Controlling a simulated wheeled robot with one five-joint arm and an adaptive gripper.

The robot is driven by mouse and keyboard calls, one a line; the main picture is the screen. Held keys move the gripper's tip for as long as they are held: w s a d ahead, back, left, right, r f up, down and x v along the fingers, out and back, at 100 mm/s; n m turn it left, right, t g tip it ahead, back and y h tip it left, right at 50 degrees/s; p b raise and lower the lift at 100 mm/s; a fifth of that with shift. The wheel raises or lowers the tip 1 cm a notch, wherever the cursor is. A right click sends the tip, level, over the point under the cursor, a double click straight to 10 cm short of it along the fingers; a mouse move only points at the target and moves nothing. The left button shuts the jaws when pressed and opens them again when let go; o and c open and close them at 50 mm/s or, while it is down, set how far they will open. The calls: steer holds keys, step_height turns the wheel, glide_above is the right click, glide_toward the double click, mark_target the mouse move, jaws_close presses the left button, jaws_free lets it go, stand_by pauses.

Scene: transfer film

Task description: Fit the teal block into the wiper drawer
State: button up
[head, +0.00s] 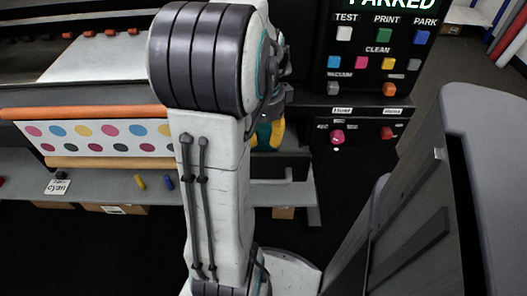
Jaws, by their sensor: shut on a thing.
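My gripper (275,108) is mostly hidden behind my own arm, at the right side of the printer. It is shut on a small teal block (263,133), of which only part shows beside a yellow piece. The block is over the dark area right of the printed sheet. I cannot tell from this view whether it touches the printer or is inside anything. I cannot make out the wiper drawer; it may be hidden behind my arm.
A control panel (375,68) with coloured buttons and the screen word PARKED stands to the right. Below it are a pink knob (337,137) and a red knob (387,133). A grey shelf (110,185) holds small coloured pieces. A large grey-topped object (490,110) stands at right.

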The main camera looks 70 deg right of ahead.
mark_target(264, 150)
steer(key=shift+f+b, duration=0.85)
steer(key=shift+f, duration=1.7)
steer(key=shift+f, duration=0.1)
steer(key=o, duration=1.1)
step_height(264, 150, up, 12)
steer(key=p, duration=0.4)
steer(key=shift+a, duration=0.1)
